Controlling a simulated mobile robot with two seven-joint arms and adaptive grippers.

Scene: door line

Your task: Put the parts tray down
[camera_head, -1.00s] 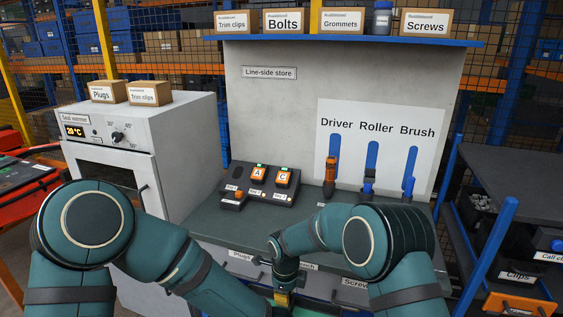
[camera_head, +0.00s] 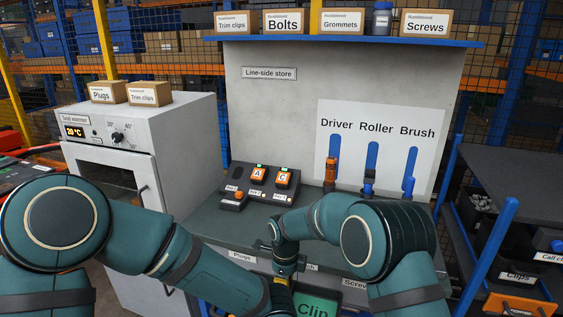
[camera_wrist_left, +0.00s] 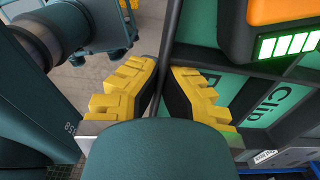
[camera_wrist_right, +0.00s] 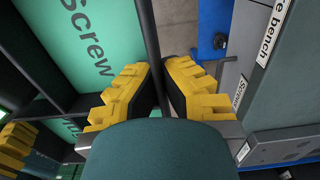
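The parts tray is dark with green compartment floors; its "Clip" floor (camera_head: 315,306) shows at the bottom of the head view. Its wall also shows in the left wrist view (camera_wrist_left: 172,32) and the right wrist view (camera_wrist_right: 148,30). My left gripper (camera_wrist_left: 165,75) is shut on one wall. My right gripper (camera_wrist_right: 160,75) is shut on another wall, beside the "Screw" compartment; its yellow fingers also show in the head view (camera_head: 281,282). An orange-and-black block with lit green bars (camera_wrist_left: 285,44) is at the tray in the left wrist view. Most of the tray is hidden in the head view.
The grey bench (camera_head: 265,222) is ahead, with a charger (camera_head: 262,185) holding orange packs A and C. Its middle top is clear. The seal warmer (camera_head: 125,160) stands left. A dark shelf rack (camera_head: 515,180) with bins stands right.

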